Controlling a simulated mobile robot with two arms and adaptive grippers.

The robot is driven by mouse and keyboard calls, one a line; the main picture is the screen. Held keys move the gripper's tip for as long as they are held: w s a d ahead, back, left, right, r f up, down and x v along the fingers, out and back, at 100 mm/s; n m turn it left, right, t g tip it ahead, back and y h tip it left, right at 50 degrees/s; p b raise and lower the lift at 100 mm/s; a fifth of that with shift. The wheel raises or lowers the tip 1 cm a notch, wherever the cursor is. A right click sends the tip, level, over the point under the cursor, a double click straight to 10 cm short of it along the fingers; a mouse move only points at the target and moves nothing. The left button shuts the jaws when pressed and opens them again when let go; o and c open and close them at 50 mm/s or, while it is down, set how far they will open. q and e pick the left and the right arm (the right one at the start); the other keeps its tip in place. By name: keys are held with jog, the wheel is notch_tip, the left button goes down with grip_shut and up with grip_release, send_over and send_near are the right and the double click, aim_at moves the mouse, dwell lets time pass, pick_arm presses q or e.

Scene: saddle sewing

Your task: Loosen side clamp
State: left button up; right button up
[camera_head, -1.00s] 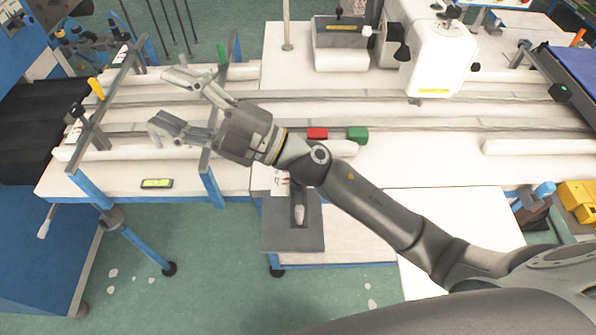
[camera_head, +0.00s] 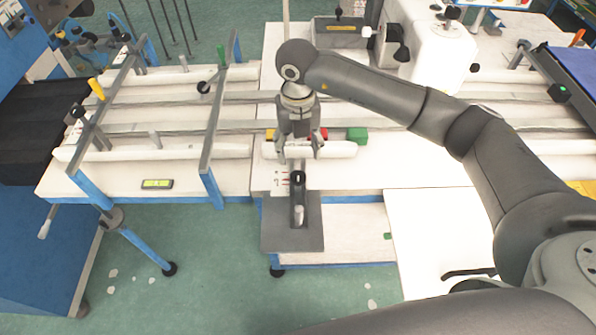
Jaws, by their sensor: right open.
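On the left half of the white sewing table, a crossbar (camera_head: 212,125) spans the rails. A round black knob (camera_head: 203,87) stands beside it, and a green handle (camera_head: 221,54) is at its far end. Another crossbar farther left carries a yellow handle (camera_head: 97,88) and a dark clamp (camera_head: 79,111). I cannot tell which is the side clamp. My right gripper (camera_head: 299,156) is open and empty, pointing toward the front edge, to the right of these parts and apart from them. It partly hides a red block (camera_head: 324,134). My left gripper is not in view.
A green block (camera_head: 357,135) sits right of my gripper. A grey plate (camera_head: 276,235) with a dark lever (camera_head: 298,205) juts from the table front. The white sewing machine (camera_head: 440,55) and a grey tray (camera_head: 340,34) stand behind.

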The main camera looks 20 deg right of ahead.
aim_at(298, 176)
notch_tip(298, 176, down, 9)
jog(key=p, duration=0.2)
jog(key=shift+s+r+p, duration=0.1)
jog(key=shift+r+p, duration=0.1)
jog(key=shift+p, duration=0.1)
jog(key=shift+f, duration=0.65)
jog(key=c, duration=1)
jog(key=shift+f+n+b, duration=0.15)
jog(key=shift+n+b, duration=0.55)
jog(key=shift+b, duration=0.15)
jog(key=shift+c, duration=0.3)
jog(key=n+b, duration=1.4)
jog(key=b, duration=0.3)
jog(key=shift+a, duration=0.1)
jog(key=n+b, duration=0.2)
jog(key=shift+n, duration=0.3)
jog(key=shift+r+n+b, duration=0.2)
jog(key=shift+n+b, duration=0.5)
